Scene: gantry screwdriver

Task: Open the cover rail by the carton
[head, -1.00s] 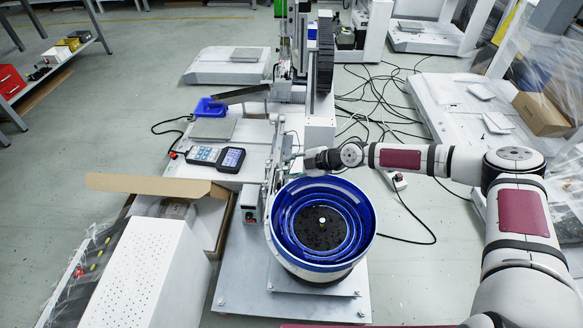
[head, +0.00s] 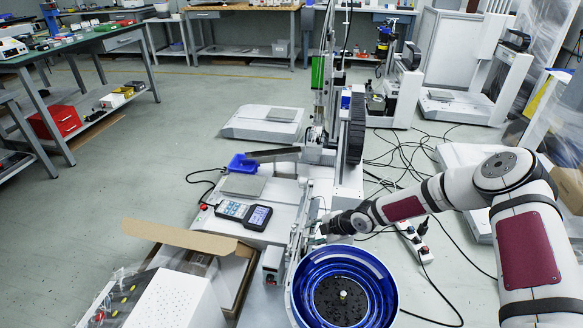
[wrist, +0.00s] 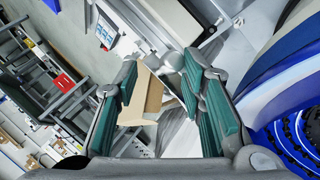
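The open carton (head: 232,276) stands left of the blue feeder bowl (head: 387,290), its brown flap spread to the left. A narrow grey metal rail assembly (head: 297,240) runs between carton and bowl; I cannot tell for sure which part of it is the cover rail. My gripper (head: 322,229) is at the upper end of this rail, just above the bowl; contact is unclear. In the wrist view my gripper (wrist: 162,80) has its two teal-padded fingers apart. The carton's brown cardboard (wrist: 150,98) shows beyond the gap, and a grey metal strip lies close to the right finger.
A handheld control panel (head: 243,214) lies on the white machine base left of the rail. A white perforated box (head: 170,300) stands in front of the carton. The gantry column (head: 354,130) rises behind. Cables and a power strip (head: 414,240) lie on the floor at right.

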